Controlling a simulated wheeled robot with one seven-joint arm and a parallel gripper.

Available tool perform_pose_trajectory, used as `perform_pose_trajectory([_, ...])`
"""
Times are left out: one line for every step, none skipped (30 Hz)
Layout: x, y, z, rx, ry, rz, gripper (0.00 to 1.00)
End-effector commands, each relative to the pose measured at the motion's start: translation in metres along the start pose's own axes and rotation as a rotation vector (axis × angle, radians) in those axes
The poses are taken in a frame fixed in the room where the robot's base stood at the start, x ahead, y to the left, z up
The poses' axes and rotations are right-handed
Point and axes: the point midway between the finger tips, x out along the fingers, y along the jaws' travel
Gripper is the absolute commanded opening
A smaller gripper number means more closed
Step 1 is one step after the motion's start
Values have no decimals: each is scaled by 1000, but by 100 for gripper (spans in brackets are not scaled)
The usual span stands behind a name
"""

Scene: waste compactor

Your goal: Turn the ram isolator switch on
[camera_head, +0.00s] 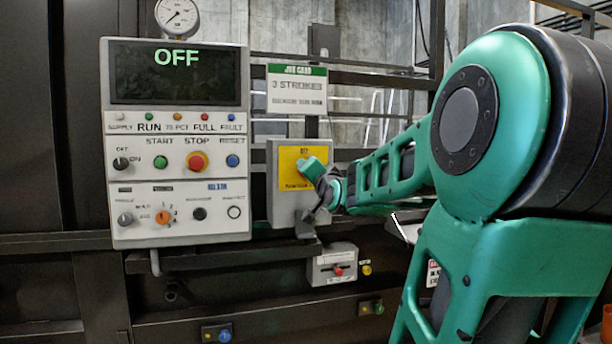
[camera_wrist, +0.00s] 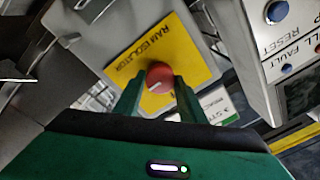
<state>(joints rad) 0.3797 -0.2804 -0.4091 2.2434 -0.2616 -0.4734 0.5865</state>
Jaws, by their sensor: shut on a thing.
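The ram isolator is a grey box (camera_head: 284,208) with a yellow plate (camera_head: 289,182), right of the control panel in the head view. The plate reads "OFF" at its top in the head view and "RAM ISOLATOR" in the wrist view (camera_wrist: 122,62). Its red round knob (camera_wrist: 160,74) with a pale mark shows in the wrist view; in the head view my gripper hides it. My gripper (camera_head: 312,170) reaches the plate from the right. In the wrist view its green fingers (camera_wrist: 158,88) are shut on the red knob, one on each side.
The white control panel (camera_head: 180,215) stands left of the box, with a dark display (camera_head: 175,75) reading "OFF" and several buttons and knobs. A job card (camera_head: 297,88) hangs above the box. A small grey box with a red switch (camera_head: 335,264) sits below. Dark rails run behind.

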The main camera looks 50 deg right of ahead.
Motion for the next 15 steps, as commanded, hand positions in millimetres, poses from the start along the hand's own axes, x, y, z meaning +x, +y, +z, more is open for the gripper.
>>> perform_pose_trajectory([-1,2,2,6,-3,5,14])
perform_pose_trajectory([-1,2,2,8,-3,5,14])
perform_pose_trajectory([-1,2,2,10,-3,6,14])
perform_pose_trajectory([-1,2,2,12,-3,6,14])
perform_pose_trajectory([-1,2,2,12,-3,6,14])
perform_pose_trajectory([-1,3,2,13,-3,6,14])
perform_pose_trajectory([-1,3,2,13,-3,6,14])
perform_pose_trajectory([-1,3,2,12,-3,6,14])
perform_pose_trajectory([-1,3,2,12,-3,6,14])
perform_pose_trajectory([-1,3,2,12,-3,6,14])
perform_pose_trajectory([-1,3,2,12,-3,6,14])
perform_pose_trajectory([-1,3,2,12,-3,6,14])
perform_pose_trajectory([-1,3,2,12,-3,7,14])
perform_pose_trajectory([-1,3,2,12,-3,7,39])
perform_pose_trajectory([-1,3,2,12,-3,7,48])
